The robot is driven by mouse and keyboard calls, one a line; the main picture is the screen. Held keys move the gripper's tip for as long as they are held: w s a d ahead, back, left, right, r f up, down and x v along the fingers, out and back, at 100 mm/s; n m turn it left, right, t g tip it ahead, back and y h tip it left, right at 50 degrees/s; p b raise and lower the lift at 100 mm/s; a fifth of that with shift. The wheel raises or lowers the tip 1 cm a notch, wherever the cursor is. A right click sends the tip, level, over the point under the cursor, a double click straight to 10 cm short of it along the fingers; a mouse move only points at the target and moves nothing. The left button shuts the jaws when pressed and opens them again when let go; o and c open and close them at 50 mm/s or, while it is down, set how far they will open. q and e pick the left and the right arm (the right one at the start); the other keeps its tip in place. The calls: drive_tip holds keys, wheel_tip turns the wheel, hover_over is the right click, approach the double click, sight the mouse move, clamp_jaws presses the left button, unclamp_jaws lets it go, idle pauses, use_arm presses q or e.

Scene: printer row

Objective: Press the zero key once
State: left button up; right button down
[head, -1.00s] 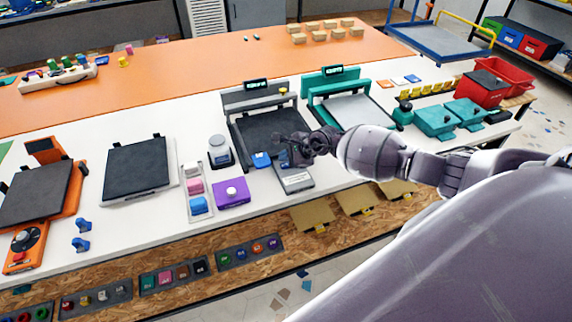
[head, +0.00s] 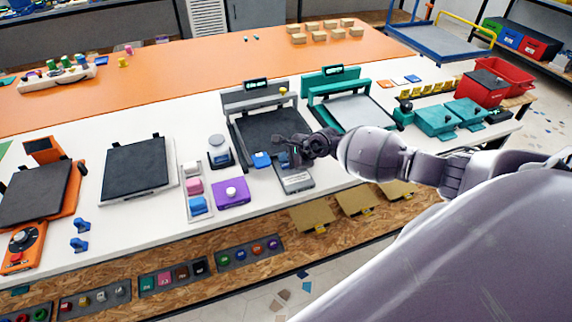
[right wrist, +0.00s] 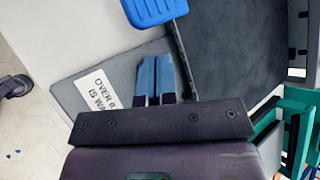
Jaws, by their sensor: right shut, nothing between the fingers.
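A grey machine (head: 297,181) with a dark plate (head: 272,128) stands on the white table. A blue ribbed key or pad (head: 261,159) sits at its front left; no zero mark is legible on it. It also shows at the top of the right wrist view (right wrist: 152,8). My right gripper (head: 285,160) is shut and empty over the machine's front panel, just right of the blue piece and apart from it. In the right wrist view its blue fingertips (right wrist: 155,75) lie side by side over the panel near a white label (right wrist: 99,92). My left gripper is out of view.
A teal machine (head: 345,112) stands to the right. A purple box with a white knob (head: 231,194) and a grey jar-like device (head: 219,152) stand to the left. Tan flaps (head: 311,218) jut out below the table's front edge.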

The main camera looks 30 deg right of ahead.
sight(286, 166)
drive_tip(key=shift+f+b, duration=0.3)
drive_tip(key=shift+f, duration=0.1)
idle(0.4)
drive_tip(key=shift+r, duration=0.1)
drive_tip(key=shift+r+p, duration=0.6)
drive_tip(key=shift+r, duration=0.1)
drive_tip(key=shift+r, duration=0.1)
drive_tip(key=shift+r+p, duration=2.1)
drive_tip(key=shift+r, duration=0.35)
